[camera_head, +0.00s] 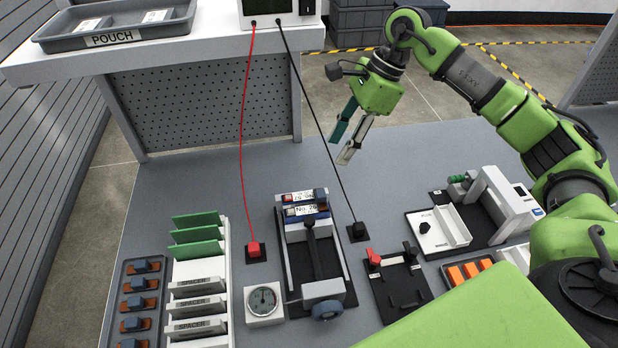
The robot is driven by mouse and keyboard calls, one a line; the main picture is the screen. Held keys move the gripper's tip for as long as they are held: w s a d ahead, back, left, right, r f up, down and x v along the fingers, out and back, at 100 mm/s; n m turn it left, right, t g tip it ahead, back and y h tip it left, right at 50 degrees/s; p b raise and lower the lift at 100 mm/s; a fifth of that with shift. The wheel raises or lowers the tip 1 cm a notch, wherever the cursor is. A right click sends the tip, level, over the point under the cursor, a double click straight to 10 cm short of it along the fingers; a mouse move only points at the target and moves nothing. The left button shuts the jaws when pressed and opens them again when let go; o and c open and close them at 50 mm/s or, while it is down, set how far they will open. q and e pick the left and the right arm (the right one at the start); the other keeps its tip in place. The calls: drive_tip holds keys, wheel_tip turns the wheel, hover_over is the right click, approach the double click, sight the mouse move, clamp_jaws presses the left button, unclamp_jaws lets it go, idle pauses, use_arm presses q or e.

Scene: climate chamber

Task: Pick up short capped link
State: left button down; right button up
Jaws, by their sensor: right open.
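My right gripper (341,150) is open and empty, hanging above the back of the grey bench (190,170) and pointing down to the left. No part is labelled as the short capped link, so I cannot tell for certain which it is. A black plate (402,293) with a red cap (373,257) and a black cap (411,248) lies right of centre. Several blue pieces with orange parts (138,284) sit in a tray at the left. Several orange blocks (472,270) sit in a tray at the right. The gripper is apart from all of these. My left gripper is out of view.
A clamp fixture (312,254) and a round dial gauge (263,301) stand mid-bench. A red lead (241,130) and a black lead (318,125) hang down to the bench. Spacer racks (198,283) stand left. A white device (504,200) stands right. The bench's back is mostly clear.

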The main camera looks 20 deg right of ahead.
drive_tip(key=p, duration=0.2)
hover_over(318, 193)
drive_tip(key=d, duration=0.2)
wheel_tip(318, 193, down, 8)
drive_tip(key=shift+r, duration=0.1)
drive_tip(key=x, duration=0.1)
drive_tip(key=p+x, duration=0.1)
drive_tip(key=x, duration=0.1)
drive_tip(key=p+x, duration=0.1)
drive_tip(key=shift+s+d+f, duration=0.15)
drive_tip(key=shift+s+f, duration=0.1)
drive_tip(key=shift+f, duration=0.25)
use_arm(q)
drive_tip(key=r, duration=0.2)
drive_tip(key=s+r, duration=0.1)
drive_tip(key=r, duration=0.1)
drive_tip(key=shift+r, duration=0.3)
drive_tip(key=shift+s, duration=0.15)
use_arm(e)
drive_tip(key=c, duration=1.1)
